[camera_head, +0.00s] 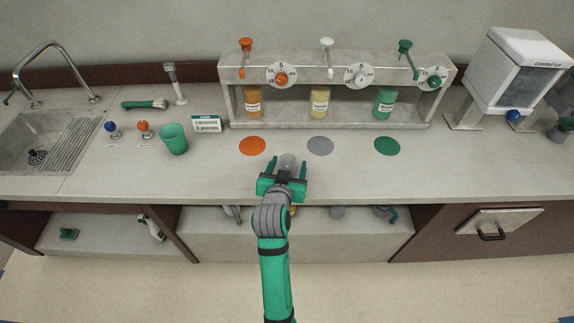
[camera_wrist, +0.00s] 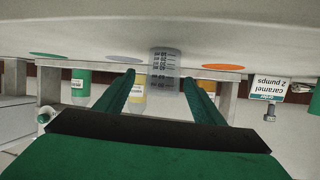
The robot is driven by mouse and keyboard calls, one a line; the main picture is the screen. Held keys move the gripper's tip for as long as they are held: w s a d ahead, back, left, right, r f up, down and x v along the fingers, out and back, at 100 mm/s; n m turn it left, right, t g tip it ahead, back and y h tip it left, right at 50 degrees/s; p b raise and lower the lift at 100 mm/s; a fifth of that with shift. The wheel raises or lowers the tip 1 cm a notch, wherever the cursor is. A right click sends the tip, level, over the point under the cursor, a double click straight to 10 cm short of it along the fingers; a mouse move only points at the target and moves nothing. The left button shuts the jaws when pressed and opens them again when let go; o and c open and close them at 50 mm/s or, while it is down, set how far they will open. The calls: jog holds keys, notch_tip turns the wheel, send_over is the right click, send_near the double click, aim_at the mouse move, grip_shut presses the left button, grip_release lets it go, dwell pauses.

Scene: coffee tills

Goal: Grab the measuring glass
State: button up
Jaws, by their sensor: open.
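The measuring glass (camera_head: 287,160) is a small clear grey cup standing on the counter, just in front of the dispenser rack. In the wrist view, which is upside down, the glass (camera_wrist: 165,66) shows dark graduation marks. My gripper (camera_head: 288,168) is open, with its green fingers pointing at the glass from the counter's front side. In the wrist view the fingertips of my gripper (camera_wrist: 159,80) lie to either side of the glass. I cannot tell whether the glass is between the tips or just beyond them.
Orange (camera_head: 252,146), grey (camera_head: 320,146) and green (camera_head: 387,146) discs lie before the dispenser rack (camera_head: 330,124). A green cup (camera_head: 174,139) and a caramel sign (camera_head: 206,124) stand left. The sink (camera_head: 45,143) is far left. The counter beside my gripper is clear.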

aim_at(289, 156)
jog(key=shift+a+r+x, duration=0.1)
jog(key=shift+r+x, duration=0.05)
jog(key=shift+x, duration=1.15)
jog(key=shift+a+r+x, duration=0.15)
jog(key=shift+x, duration=1.15)
jog(key=shift+w, duration=0.2)
jog(key=shift+f, duration=0.1)
jog(key=c, duration=0.9)
jog(key=shift+a, duration=0.1)
jog(key=shift+c, duration=1.3)
